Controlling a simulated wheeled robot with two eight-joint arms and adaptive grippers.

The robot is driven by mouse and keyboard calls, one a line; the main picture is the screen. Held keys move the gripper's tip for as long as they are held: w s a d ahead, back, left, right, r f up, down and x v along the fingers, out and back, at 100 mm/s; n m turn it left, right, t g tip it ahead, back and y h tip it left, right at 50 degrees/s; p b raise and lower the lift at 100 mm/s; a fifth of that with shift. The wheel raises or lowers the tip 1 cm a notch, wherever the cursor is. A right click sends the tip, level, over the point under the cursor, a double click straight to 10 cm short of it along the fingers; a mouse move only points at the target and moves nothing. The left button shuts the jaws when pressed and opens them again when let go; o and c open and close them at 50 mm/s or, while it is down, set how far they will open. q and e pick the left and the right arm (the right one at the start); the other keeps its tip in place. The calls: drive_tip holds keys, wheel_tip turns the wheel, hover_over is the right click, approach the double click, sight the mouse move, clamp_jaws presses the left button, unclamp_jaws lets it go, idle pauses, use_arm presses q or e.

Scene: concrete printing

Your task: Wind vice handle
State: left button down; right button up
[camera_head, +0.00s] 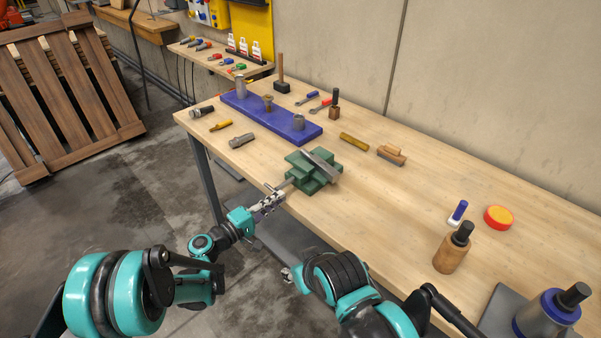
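A green vice (313,171) with a grey metal jaw stands at the front edge of the wooden workbench. Its screw end points toward me, over the edge. My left gripper (272,197) is right at this end, where the vice handle would be. The handle is mostly hidden by the fingers or too small to make out. I cannot tell whether the fingers are closed on it. My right arm is low in the middle of the picture. A small part of my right gripper (287,274) shows beside it, below the bench edge, apart from the vice.
A blue tool holder (272,119) lies behind the vice, with several hand tools around it. A brush (391,154), a red and yellow disc (498,217) and a wooden-bodied tool (452,249) stand to the right. The bench (375,211) is clear just right of the vice.

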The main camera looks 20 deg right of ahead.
use_arm(q)
drive_tip(key=m, duration=0.2)
drive_tip(key=f+m, duration=0.1)
drive_tip(key=m, duration=0.2)
drive_tip(key=shift+w+f, duration=0.2)
drive_tip(key=m, duration=0.3)
drive_tip(key=f+m, duration=0.1)
drive_tip(key=m, duration=0.1)
drive_tip(key=shift+w+a, duration=0.25)
drive_tip(key=shift+w, duration=0.15)
drive_tip(key=m, duration=0.3)
drive_tip(key=w+m, duration=0.1)
drive_tip(key=m, duration=0.1)
drive_tip(key=shift+w+a+f, duration=0.1)
drive_tip(key=shift+a+f, duration=0.1)
drive_tip(key=shift+f, duration=0.1)
drive_tip(key=shift+m, duration=0.4)
